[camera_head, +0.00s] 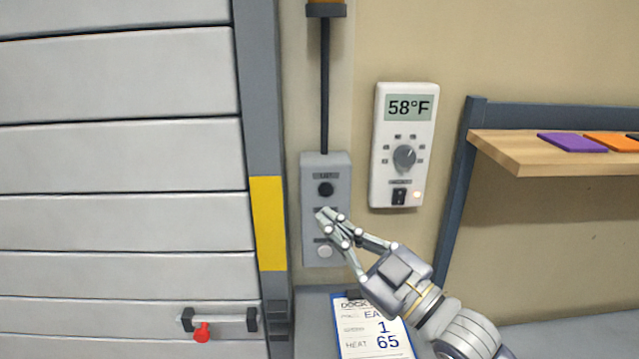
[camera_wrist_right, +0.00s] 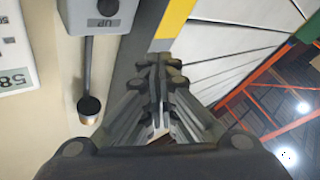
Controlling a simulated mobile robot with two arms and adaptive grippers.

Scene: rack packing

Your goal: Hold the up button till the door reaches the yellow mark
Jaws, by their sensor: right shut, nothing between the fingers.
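The grey control box (camera_head: 312,225) hangs on the wall with a dark upper button (camera_head: 325,189) and a pale lower button (camera_head: 324,252). In the right wrist view the dark button (camera_wrist_right: 107,6) sits by an upside-down "UP" label. My right gripper (camera_head: 328,217) is shut and empty, its fingertips in front of the box's middle, just below the dark button and hiding what is there. I cannot tell if they touch the box. The yellow mark (camera_head: 268,222) is on the grey door post. The slatted door (camera_head: 110,160) covers the opening beside it down past the picture's bottom.
A thermostat (camera_head: 403,145) reading 58°F is right of the box. A wooden shelf (camera_head: 545,155) with coloured plates is farther right. A clipboard (camera_head: 350,345) lies below the box. The door has a handle with a red knob (camera_head: 202,333).

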